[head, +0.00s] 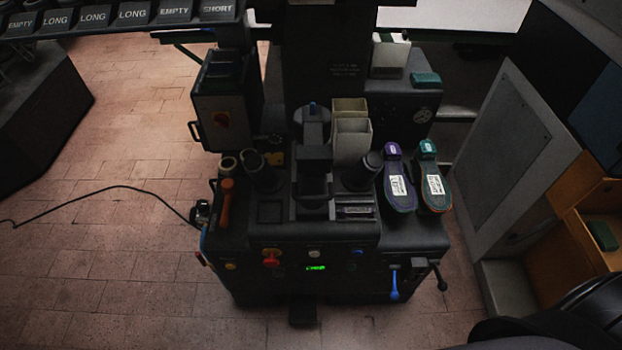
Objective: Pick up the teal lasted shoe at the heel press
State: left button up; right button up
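The teal lasted shoe (433,170) lies on the right side of the dark heel press (275,236). It has a teal end toward the back and a white label on its dark face. A similar purple lasted shoe (393,164) lies just to its left, also with a white label. Neither of my grippers shows in the head view. A dark rounded shape at the bottom right corner may be part of my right arm.
An orange-handled tool (227,195) and two pale boxes (352,140) stand on the press. Levers (394,284) stick out at its front right. A grey cabinet (514,160) and a wooden shelf (590,255) stand to the right. A cable crosses the open tiled floor (110,240) at left.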

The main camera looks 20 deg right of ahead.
aim_at(437, 193)
jog(key=z, duration=1.45)
